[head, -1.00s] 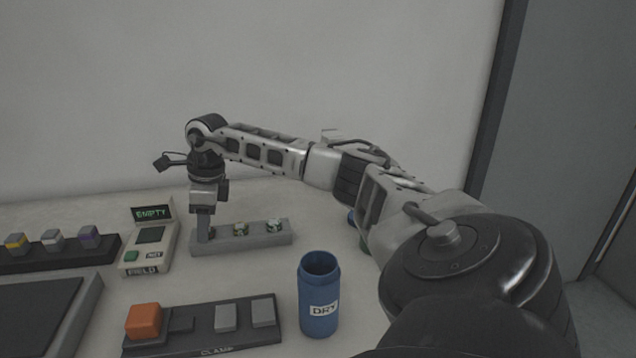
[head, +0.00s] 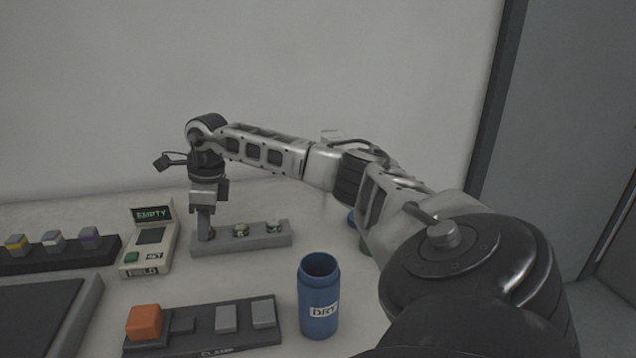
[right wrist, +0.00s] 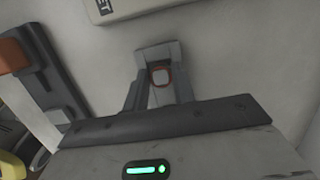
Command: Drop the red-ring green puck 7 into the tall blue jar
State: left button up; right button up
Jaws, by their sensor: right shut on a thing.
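My right gripper (head: 206,229) points straight down at the left end of the grey rack (head: 262,242). It is shut on the red-ring puck (right wrist: 160,76), whose red rim shows between the fingertips in the right wrist view. The puck's number cannot be read, and in the head view the fingers mostly hide it. It is still at the rack's left place. The tall blue jar (head: 319,298), labelled DRY, stands upright with an open top, to the right and nearer to me. My left gripper is out of view.
Two other pucks sit in the rack, one in the middle (head: 241,230) and one at the right (head: 274,226). A small device reading EMPTY (head: 150,240) stands left of the rack. A clamp panel with an orange button (head: 144,322) lies in front, left of the jar.

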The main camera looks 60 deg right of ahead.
jog(key=shift+r+p, duration=2.65)
jog(key=shift+r, duration=0.75)
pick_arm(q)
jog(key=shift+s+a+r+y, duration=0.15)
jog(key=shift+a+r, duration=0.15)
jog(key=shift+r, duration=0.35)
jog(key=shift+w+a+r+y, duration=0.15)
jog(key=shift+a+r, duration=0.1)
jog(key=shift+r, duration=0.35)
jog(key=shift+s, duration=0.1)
pick_arm(e)
jog(key=shift+a, duration=0.15)
